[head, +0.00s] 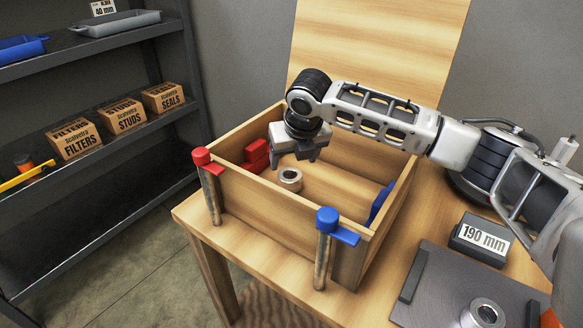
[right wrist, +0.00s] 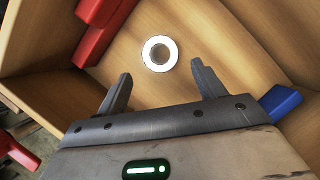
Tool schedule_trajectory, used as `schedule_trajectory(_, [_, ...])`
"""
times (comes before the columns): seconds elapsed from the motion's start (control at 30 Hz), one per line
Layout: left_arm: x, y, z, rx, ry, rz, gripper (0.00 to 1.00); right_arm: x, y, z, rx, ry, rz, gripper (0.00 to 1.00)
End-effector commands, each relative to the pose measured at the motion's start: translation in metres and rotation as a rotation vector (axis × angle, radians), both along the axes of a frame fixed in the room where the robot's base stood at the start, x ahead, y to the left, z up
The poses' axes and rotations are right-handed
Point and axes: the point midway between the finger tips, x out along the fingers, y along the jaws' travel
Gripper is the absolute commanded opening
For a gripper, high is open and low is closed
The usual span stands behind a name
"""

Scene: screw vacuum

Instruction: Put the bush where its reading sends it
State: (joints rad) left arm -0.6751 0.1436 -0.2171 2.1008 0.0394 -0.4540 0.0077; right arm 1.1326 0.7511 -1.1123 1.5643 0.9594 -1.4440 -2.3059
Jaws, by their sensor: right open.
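A short metal bush (head: 290,179) with a round hole sits on the floor of an open wooden box (head: 275,208). It also shows in the right wrist view (right wrist: 160,53), just beyond and between my fingertips, clear of both. My right gripper (head: 296,160) is open and empty, pointing down into the box above the bush. A second metal ring-shaped part (head: 485,313) sits on a dark grey plate (head: 440,282) at the lower right. A small dark block beside the plate bears a "190 mm" label (head: 481,238). My left gripper is not in view.
Red blocks (head: 256,155) lie at the box's left wall, a blue block (head: 380,203) at its right. Clamps with a red top (head: 201,156) and a blue top (head: 327,219) stand at the front wall. Dark shelves (head: 90,145) hold cartons and trays at left.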

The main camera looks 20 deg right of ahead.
Motion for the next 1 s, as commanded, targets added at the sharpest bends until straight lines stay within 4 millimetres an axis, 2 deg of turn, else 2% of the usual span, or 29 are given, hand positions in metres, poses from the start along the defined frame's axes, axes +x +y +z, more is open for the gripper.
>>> schedule_trajectory(0.03, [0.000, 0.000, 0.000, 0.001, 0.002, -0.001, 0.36, -0.003, 0.000, 0.011, 0.000, -0.004, 0.000, 0.69])
schedule_trajectory(0.1, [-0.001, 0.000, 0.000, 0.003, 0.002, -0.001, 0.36, -0.008, 0.001, 0.020, -0.001, -0.003, -0.001, 0.69])
schedule_trajectory(0.3, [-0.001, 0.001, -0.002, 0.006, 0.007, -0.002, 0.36, -0.014, 0.001, 0.036, 0.000, -0.001, -0.001, 0.69])
schedule_trajectory(0.8, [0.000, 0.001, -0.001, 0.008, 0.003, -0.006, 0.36, -0.015, 0.002, 0.037, -0.001, 0.000, -0.001, 0.69])
schedule_trajectory(0.93, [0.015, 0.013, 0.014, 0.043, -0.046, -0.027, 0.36, -0.011, 0.013, 0.042, 0.040, -0.021, -0.045, 0.69])
schedule_trajectory(1.0, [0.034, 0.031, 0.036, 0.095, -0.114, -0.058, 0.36, -0.006, 0.028, 0.050, 0.106, -0.053, -0.119, 0.69])
